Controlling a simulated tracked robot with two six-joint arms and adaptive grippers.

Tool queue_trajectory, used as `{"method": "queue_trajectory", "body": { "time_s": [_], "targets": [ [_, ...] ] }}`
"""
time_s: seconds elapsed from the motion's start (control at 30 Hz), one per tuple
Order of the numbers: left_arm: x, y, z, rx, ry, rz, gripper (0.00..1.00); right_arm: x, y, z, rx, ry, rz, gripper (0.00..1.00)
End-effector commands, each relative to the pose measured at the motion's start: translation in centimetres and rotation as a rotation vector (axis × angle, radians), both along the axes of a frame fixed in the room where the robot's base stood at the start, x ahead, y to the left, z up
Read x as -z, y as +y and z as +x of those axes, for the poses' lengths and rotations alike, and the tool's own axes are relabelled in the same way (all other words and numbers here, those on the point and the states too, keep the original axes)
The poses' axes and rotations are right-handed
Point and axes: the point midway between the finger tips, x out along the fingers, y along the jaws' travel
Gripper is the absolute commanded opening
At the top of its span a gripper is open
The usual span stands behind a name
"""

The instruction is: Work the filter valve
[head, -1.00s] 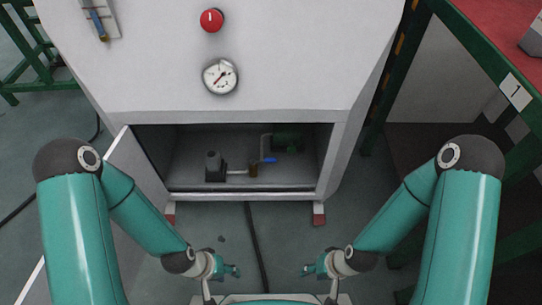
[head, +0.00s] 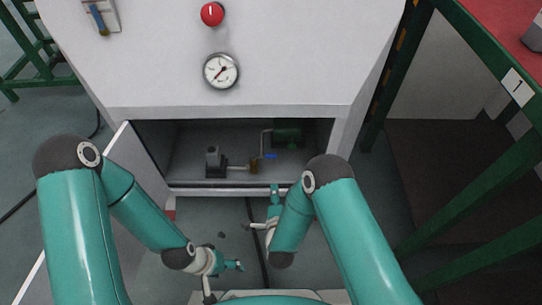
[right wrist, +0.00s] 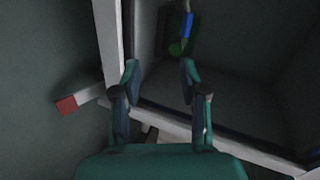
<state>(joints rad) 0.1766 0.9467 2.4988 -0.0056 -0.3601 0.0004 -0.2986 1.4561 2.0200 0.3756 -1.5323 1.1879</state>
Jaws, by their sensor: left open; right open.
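The valve with a blue handle (head: 270,156) sits on thin piping inside the open lower compartment of the white cabinet. A small brass-coloured fitting (head: 253,166) is on the pipe to its left. The blue handle also shows at the top of the right wrist view (right wrist: 187,25). My right gripper (head: 274,188) is open and empty at the compartment's front lip, pointing in, apart from the handle. In the right wrist view its two fingers (right wrist: 160,80) stand spread below the handle. My left gripper (head: 237,265) is open and empty low in front of the cabinet.
The compartment's front lip (head: 215,190) and side walls bound the opening. A grey part (head: 213,160) stands at its left, a green motor-like unit (head: 288,137) at its back right. A gauge (head: 221,71) and red knob (head: 212,14) are above. A green-framed table stands right.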

Motion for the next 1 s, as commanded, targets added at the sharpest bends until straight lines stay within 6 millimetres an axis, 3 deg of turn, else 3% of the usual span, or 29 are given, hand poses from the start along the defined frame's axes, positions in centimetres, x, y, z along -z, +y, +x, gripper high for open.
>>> {"method": "queue_trajectory", "body": {
  "time_s": [0.17, 0.37, 1.0],
  "targets": [
    [0.1, 0.0, 0.0, 0.0, 0.0, 0.0, 0.72, -1.6, 1.5, 0.5, 0.063, -0.147, 0.121, 0.43],
    [0.9, 0.0, 0.0, 0.0, 0.0, 0.0, 0.72, -1.4, 1.6, 2.2, 0.073, -0.168, 0.14, 0.43],
    [6.2, 0.0, 0.0, 0.0, 0.0, 0.0, 0.72, 1.2, 1.5, 14.5, 0.07, -0.167, 0.137, 0.43]
  ]
}}
